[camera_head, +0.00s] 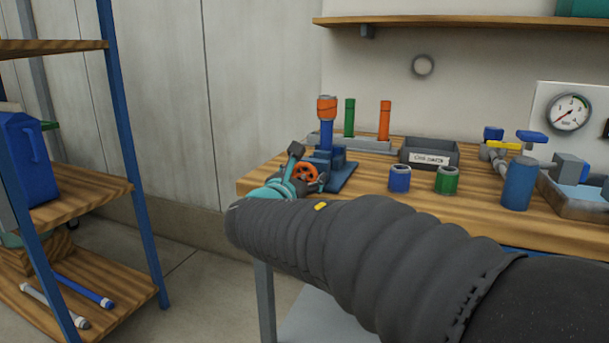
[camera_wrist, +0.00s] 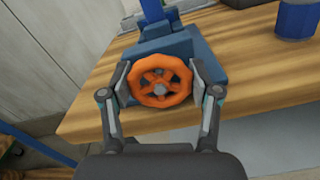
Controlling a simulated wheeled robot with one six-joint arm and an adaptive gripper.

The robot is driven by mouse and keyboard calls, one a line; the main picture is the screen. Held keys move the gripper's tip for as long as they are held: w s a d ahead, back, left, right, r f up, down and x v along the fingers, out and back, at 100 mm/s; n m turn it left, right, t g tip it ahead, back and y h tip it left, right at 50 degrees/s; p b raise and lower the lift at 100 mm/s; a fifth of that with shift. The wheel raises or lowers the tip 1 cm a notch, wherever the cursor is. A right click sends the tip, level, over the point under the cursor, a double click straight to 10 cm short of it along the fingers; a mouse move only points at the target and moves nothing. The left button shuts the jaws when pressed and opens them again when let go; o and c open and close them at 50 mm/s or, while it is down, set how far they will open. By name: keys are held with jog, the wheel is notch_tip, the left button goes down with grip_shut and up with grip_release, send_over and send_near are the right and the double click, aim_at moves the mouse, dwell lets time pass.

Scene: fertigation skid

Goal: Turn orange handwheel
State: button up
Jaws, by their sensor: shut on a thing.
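The orange handwheel (camera_wrist: 160,81) faces the camera in the wrist view, a spoked ring with a grey hub. It is mounted on the front of a blue base (camera_wrist: 185,50) near the table edge. My gripper (camera_wrist: 160,83) is shut on the wheel, one finger against its left rim and one against its right. In the head view the handwheel (camera_head: 306,174) shows partly, between the fingers of my gripper (camera_head: 303,172). My dark sleeved arm hides part of the bench there. A blue post with an orange top (camera_head: 327,108) rises from the base.
A blue cup (camera_head: 400,180) and a green cup (camera_head: 446,181) stand right of the base. Behind are a grey bin (camera_head: 429,153) and a tray with green and orange tubes (camera_head: 385,121). A blue cylinder (camera_head: 518,186) stands further right. A shelf rack (camera_head: 85,193) is at left.

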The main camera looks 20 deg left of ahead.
jog(key=shift+f+m+b, duration=0.35)
jog(key=shift+m+b, duration=0.55)
jog(key=shift+b, duration=0.85)
jog(key=m+b, duration=0.2)
jog(key=b, duration=0.1)
jog(key=shift+d+r, duration=0.1)
jog(key=shift+r+m+b, duration=0.1)
jog(key=shift+m+b, duration=0.2)
jog(key=shift+m, duration=0.2)
jog(key=o, duration=1.2)
jog(key=shift+a+f, duration=0.2)
jog(key=shift+f, duration=0.05)
jog(key=shift+c, duration=0.2)
jog(key=shift+s+a, duration=0.15)
jog(key=shift+a, duration=0.1)
jog(key=shift+d, duration=0.2)
jog(key=shift+w+d+r, duration=0.2)
